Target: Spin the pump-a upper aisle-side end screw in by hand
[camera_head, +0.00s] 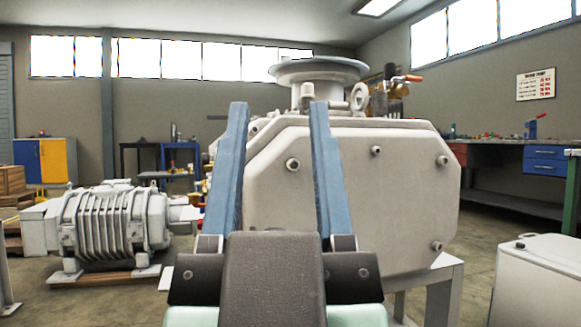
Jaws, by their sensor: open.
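A large pale grey pump (350,200) stands ahead with its flat end cover facing me. Screw heads show on the cover: an upper left screw (293,164), an upper middle screw (376,151), an upper right screw (442,160) and a lower right screw (437,246). I cannot tell for sure which one is the upper aisle-side end screw. My gripper (279,106) is open, with its two blue fingers pointing up and forward. The upper left screw appears between the fingers, with nothing held. The distance to the cover is unclear. My gripper hides the cover's lower left part.
The pump rests on a pale stand (446,290). A ribbed grey machine (115,228) sits on a low pallet at left. A white box (540,275) stands at lower right. Open floor shows between the pump and the box.

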